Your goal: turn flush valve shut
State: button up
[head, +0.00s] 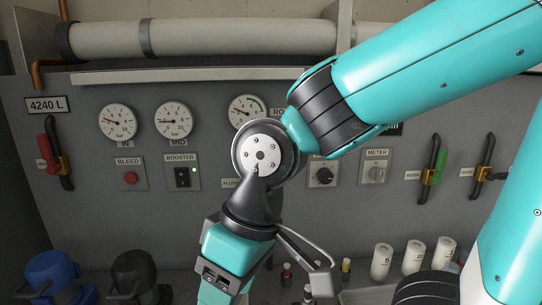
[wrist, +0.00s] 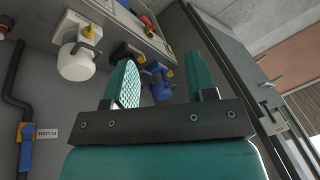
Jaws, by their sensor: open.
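The flush valve (wrist: 25,150) shows at the left edge of the wrist view, with a blue part, a little yellow and a black pipe running up from it. A white FLUSH label (wrist: 48,134) is beside it. My gripper (wrist: 158,50) is open, with two teal fingers apart and nothing between them. It is off to the right of the valve in that view and not touching it. In the head view my arm covers the panel's middle; only part of a label that seems to read FLUSH (head: 230,183) shows there, and the valve is hidden.
The grey panel carries gauges (head: 118,122), a BOOSTER switch (head: 182,177) and other lever valves (head: 430,172) at both sides. Blue (head: 52,275) and black (head: 134,275) fittings and white canisters (head: 413,257) stand low in front. The wrist view shows a white fitting (wrist: 75,62).

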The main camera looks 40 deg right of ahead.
jog(key=w+d+f+m+t+h, duration=0.25)
jog(key=w+d+m, duration=0.25)
jog(key=w, duration=0.4)
jog(key=w+d+r+m+t+h+p, duration=0.1)
jog(key=w+d+r+m+t+h, duration=0.3)
jog(key=w+d, duration=0.25)
jog(key=w+d+r+m+t+h, duration=0.3)
jog(key=w+d+r+t+h, duration=0.15)
jog(key=w+d, duration=0.2)
jog(key=s+f+p+x, duration=0.1)
jog(key=p+x, duration=0.5)
jog(key=x, duration=1)
jog(key=shift+w+d+f+g, duration=0.4)
jog(key=shift+d, duration=0.05)
grip_shut()
